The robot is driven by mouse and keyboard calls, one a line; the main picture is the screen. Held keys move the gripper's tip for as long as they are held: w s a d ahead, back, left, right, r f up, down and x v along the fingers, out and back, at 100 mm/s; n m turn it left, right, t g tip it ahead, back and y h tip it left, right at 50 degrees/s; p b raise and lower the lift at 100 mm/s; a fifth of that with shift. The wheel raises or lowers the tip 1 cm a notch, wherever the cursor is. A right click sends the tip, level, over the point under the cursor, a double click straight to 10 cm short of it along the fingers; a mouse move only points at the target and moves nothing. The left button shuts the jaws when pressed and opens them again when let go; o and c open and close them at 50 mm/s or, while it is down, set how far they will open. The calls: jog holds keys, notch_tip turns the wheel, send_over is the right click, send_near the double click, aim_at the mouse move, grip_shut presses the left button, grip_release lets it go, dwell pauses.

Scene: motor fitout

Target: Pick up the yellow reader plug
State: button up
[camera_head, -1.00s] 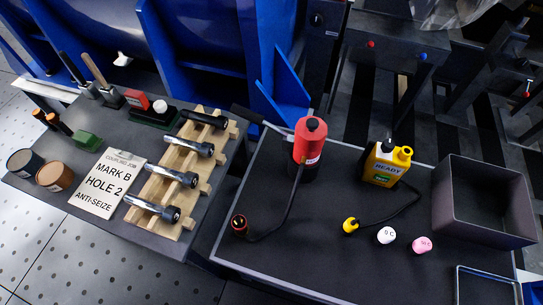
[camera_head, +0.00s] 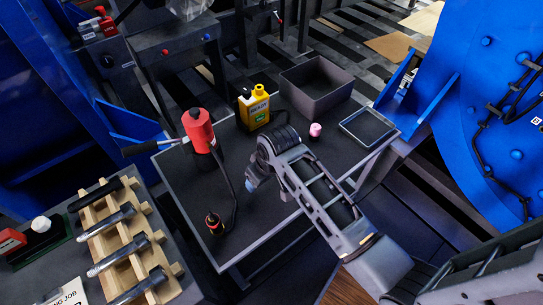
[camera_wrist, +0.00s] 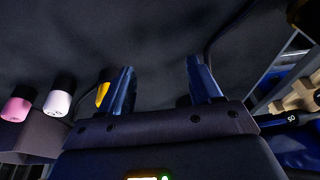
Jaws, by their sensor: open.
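The yellow reader plug (camera_wrist: 103,93) shows as a small yellow patch with a dark end in the wrist view, partly hidden behind the left finger. It lies outside the gap, just left of that finger. My gripper (camera_wrist: 163,82) is open, with nothing between its fingers. In the head view my arm is over the table, and the yellow plug is hidden behind it. The yellow reader (camera_head: 258,107), marked READY, stands at the table's back edge. Whether a finger touches the plug cannot be told.
A white plug (camera_wrist: 57,103) and a pink plug (camera_wrist: 16,108) are farther left in the wrist view. The red device (camera_head: 199,130) and its corded plug (camera_head: 213,223) are left of my arm.

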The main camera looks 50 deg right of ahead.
jog(key=w+d+r+g, duration=0.1)
jog(key=d, duration=0.2)
jog(key=w+d+r+g, duration=0.1)
jog(key=d+r, duration=0.1)
jog(key=d, duration=0.1)
jog(key=w+d+r+g, duration=0.1)
jog(key=d+r, duration=0.1)
jog(key=d, duration=0.1)
jog(key=shift+w+d+r, duration=0.1)
jog(key=shift+d+r, duration=0.1)
jog(key=shift+d, duration=0.2)
jog(key=f, duration=0.7)
jog(key=shift+d+f, duration=0.2)
jog(key=shift+f, duration=0.05)
jog(key=c, duration=1.1)
jog(key=shift+r, duration=0.1)
